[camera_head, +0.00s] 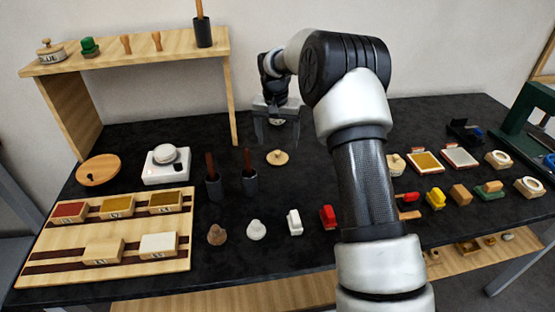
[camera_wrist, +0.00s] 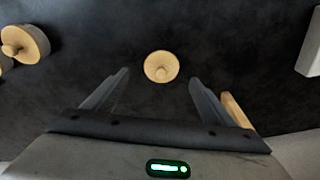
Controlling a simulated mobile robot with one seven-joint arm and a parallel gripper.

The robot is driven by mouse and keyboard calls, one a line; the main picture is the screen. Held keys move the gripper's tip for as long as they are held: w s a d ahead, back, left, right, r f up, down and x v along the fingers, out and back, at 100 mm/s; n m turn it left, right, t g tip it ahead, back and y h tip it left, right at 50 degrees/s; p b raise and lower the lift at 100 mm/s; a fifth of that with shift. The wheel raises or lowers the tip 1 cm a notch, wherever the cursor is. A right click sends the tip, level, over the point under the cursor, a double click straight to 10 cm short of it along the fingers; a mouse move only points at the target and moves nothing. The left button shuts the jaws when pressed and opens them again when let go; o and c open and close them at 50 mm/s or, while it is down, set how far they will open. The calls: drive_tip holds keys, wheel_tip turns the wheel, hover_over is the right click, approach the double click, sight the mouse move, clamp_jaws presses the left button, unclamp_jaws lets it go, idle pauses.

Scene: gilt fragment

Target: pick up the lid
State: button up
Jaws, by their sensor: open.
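The lid (camera_head: 277,157) is a small round pale wooden disc with a knob on top. It lies on the dark tabletop, right of the two dark cups. In the wrist view the lid (camera_wrist: 161,67) appears upper centre, knob facing the camera. My gripper (camera_head: 277,126) hangs above the table near the lid, apart from it. In the wrist view my gripper (camera_wrist: 158,82) is open and empty, with its two fingers either side of the line to the lid.
Dark cups with brown sticks (camera_head: 249,182) stand left of the lid. A white scale (camera_head: 166,165) and wooden rack (camera_head: 100,262) lie farther left. The wooden shelf (camera_head: 130,58) stands close by on the left. A lidded jar (camera_wrist: 30,42) shows in the wrist view.

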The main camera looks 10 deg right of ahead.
sight(277, 152)
drive_tip(key=shift+w+f, duration=0.2)
drive_tip(key=shift+f, duration=0.85)
drive_tip(key=shift+w+f, duration=0.15)
drive_tip(key=shift+f, duration=0.9)
drive_tip(key=shift+w+f, duration=0.2)
drive_tip(key=shift+f, duration=0.85)
drive_tip(key=c, duration=1.1)
